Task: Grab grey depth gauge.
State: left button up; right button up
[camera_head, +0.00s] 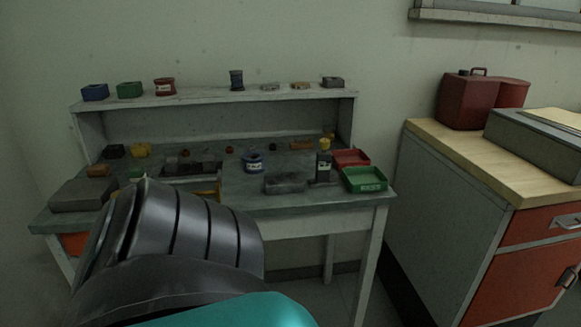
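I cannot single out the grey depth gauge with certainty at this size. An upright dark grey piece (323,167) with a pale label stands near the right end of the workbench top. A flat grey block (286,183) lies just left of it, near the front edge. Another upright dark grey-blue piece (237,80) stands on the raised shelf. Neither of my grippers shows. A large dark link of my own arm fills the lower left foreground and hides part of the bench front.
The grey workbench (245,200) holds a green tray (364,181), a red tray (351,159), a blue pot (253,163) and several small parts. Its raised shelf (200,97) carries small containers. A wood-topped red cabinet (450,145) stands right, across a narrow floor gap.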

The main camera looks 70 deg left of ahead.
aim_at(322, 178)
jog(key=u, duration=2)
